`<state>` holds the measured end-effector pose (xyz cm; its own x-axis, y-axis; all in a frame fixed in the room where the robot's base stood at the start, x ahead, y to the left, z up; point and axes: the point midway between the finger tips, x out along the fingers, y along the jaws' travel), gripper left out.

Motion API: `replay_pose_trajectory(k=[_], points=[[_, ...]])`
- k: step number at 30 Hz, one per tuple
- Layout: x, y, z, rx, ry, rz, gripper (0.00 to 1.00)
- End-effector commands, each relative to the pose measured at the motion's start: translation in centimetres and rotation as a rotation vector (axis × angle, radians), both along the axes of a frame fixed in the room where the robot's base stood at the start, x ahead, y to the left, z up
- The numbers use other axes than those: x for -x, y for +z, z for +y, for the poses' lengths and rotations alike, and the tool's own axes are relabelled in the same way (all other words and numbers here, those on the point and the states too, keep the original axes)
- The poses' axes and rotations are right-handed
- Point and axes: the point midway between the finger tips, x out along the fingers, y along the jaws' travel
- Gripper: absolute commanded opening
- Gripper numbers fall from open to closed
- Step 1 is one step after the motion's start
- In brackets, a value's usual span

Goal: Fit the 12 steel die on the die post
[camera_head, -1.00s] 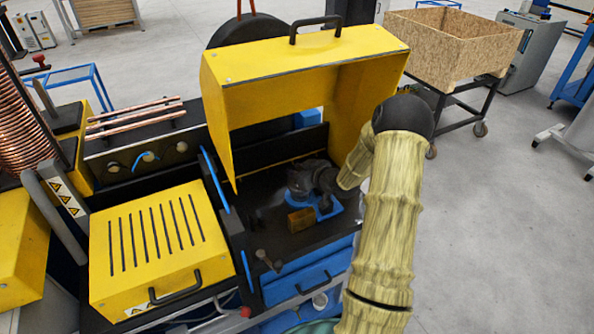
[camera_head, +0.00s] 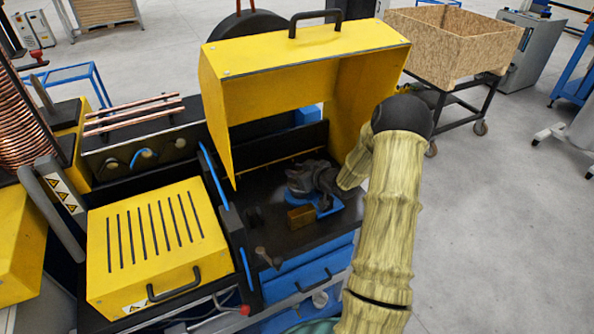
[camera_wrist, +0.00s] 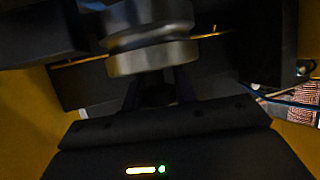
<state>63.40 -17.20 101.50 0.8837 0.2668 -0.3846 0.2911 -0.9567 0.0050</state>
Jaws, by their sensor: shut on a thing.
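My gripper (camera_head: 300,182) is under the raised yellow hood, low over the dark machine bed. In the wrist view, a round steel piece (camera_wrist: 153,57) with a stepped, collared shape stands just beyond the fingers (camera_wrist: 155,92). I take it to be the 12 steel die, with my gripper shut on it. The fingers are dark and partly hidden. I cannot make out the die post apart from the die, or tell whether the two touch. In the head view my gripper hides the die.
A blue tray (camera_head: 328,208) and a small brown block (camera_head: 300,217) sit on the bed beside my gripper. A lever (camera_head: 265,256) stands at the front left. A slotted yellow cover (camera_head: 157,240) is further left.

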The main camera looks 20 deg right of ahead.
Motion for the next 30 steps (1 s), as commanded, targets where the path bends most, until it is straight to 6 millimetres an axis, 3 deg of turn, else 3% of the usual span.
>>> replay_pose_trajectory(k=[4, 5, 9, 20, 26, 30], points=[[-0.1, -0.2, 0.0, 0.001, 0.0, -0.004, 0.0], [-0.1, -0.1, 0.0, 0.002, 0.0, -0.005, 0.3], [-0.1, -0.1, -0.1, 0.001, 0.0, -0.004, 0.54], [0.4, -0.3, -0.2, 0.002, -0.002, 0.004, 0.54], [2.5, 0.6, -0.9, 0.004, -0.003, 0.001, 0.54], [4.9, 1.7, -1.7, 0.003, -0.005, -0.001, 0.54]])
